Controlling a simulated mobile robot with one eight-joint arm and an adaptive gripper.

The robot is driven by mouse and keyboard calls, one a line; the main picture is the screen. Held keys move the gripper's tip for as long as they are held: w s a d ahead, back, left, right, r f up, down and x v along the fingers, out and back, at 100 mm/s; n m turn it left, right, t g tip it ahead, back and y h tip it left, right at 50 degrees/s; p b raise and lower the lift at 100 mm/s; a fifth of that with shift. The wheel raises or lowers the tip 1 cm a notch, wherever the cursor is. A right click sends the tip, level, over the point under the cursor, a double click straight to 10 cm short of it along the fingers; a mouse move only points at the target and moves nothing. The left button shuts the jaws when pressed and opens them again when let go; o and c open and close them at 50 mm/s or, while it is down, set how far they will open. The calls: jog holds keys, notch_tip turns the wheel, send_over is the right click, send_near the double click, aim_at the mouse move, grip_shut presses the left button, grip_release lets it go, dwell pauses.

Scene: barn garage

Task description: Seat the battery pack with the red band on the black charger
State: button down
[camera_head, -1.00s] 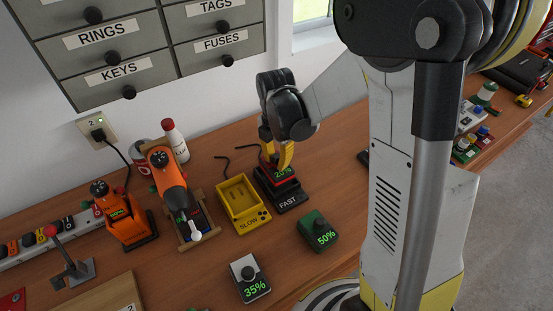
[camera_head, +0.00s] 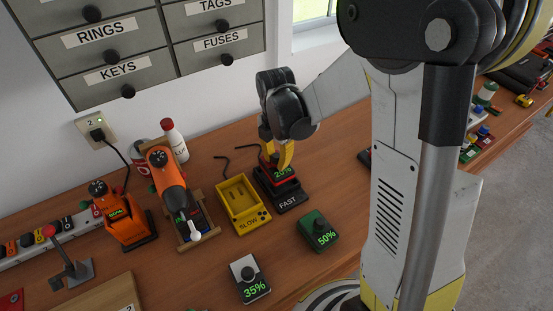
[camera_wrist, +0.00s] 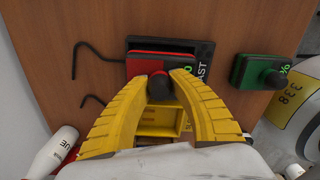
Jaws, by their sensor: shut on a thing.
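The battery pack with the red band (camera_head: 282,174) shows a green 20% display and is at the black charger (camera_head: 290,200) marked FAST. My gripper (camera_head: 276,158) is above it, with its yellow fingers shut on the pack's dark knob. I cannot tell whether the pack is fully down. The fingers and knob hide part of its top.
The empty yellow SLOW charger (camera_head: 240,207) stands just left of the black one. A green 50% pack (camera_head: 318,232) and a grey 35% pack (camera_head: 248,278) lie in front. Orange tools (camera_head: 125,222) and a white bottle (camera_head: 175,143) stand to the left.

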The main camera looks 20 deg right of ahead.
jog(key=shift+f, duration=0.1)
jog(key=shift+f+b, duration=1.2)
jog(key=shift+f, duration=0.05)
jog(key=shift+f+b, duration=0.4)
jog(key=shift+b, duration=0.05)
dwell(0.6)
jog(key=c, duration=0.5)
grip_release()
jog(key=shift+c, duration=0.2)
jog(key=shift+r, duration=0.15)
jog(key=shift+r+p, duration=3.15)
jog(key=shift+r, duration=1.3)
jog(key=shift+f, duration=0.1)
